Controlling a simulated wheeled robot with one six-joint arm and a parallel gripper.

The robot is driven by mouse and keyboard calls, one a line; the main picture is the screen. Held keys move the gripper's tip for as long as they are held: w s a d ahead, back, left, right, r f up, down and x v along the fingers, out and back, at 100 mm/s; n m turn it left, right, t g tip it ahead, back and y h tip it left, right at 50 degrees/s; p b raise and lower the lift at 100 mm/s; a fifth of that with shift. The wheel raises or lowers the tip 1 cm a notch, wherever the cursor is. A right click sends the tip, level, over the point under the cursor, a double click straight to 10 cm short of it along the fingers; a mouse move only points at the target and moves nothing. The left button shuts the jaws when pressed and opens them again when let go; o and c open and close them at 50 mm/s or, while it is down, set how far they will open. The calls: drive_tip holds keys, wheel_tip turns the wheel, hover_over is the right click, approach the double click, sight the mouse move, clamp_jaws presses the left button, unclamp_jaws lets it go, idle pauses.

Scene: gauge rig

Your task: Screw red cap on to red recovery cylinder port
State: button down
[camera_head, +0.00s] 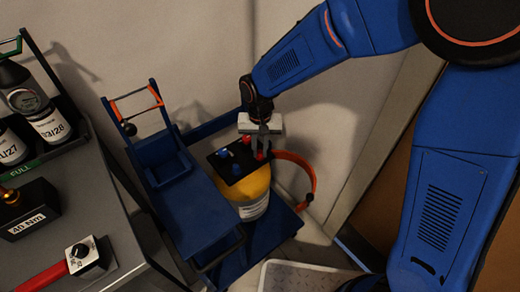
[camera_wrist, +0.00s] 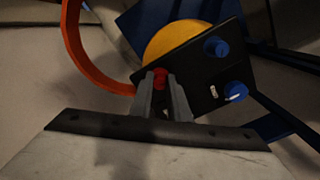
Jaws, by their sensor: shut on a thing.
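The yellow recovery cylinder (camera_head: 254,188) stands upright on a blue cart, with a black plate (camera_head: 228,166) on its top. My gripper (camera_head: 262,148) is at the plate's right corner, shut on a small red cap (camera_wrist: 160,76). The cap sits between the fingertips at the plate's edge in the wrist view. The red port is not distinguishable; the fingers and the cap hide that spot, so I cannot tell whether the cap is seated. Blue caps stand on the same plate, one nearer (camera_wrist: 235,91) and one farther (camera_wrist: 216,47) in the wrist view.
An orange hose (camera_head: 311,177) curves beside the cylinder, close to my gripper. The blue cart (camera_head: 200,210) has an upright handle. At left, a grey bench (camera_head: 85,220) holds bottles (camera_head: 45,118), a 40 Nm block (camera_head: 28,212) and a red-handled tool (camera_head: 45,277). A wall is close behind.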

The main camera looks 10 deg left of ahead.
drive_tip(key=shift+m, duration=0.3)
drive_tip(key=m, duration=0.3)
drive_tip(key=shift+m, duration=1)
drive_tip(key=m, duration=0.3)
drive_tip(key=shift+m, duration=1.1)
drive_tip(key=m, duration=0.2)
drive_tip(key=shift+m, duration=1.6)
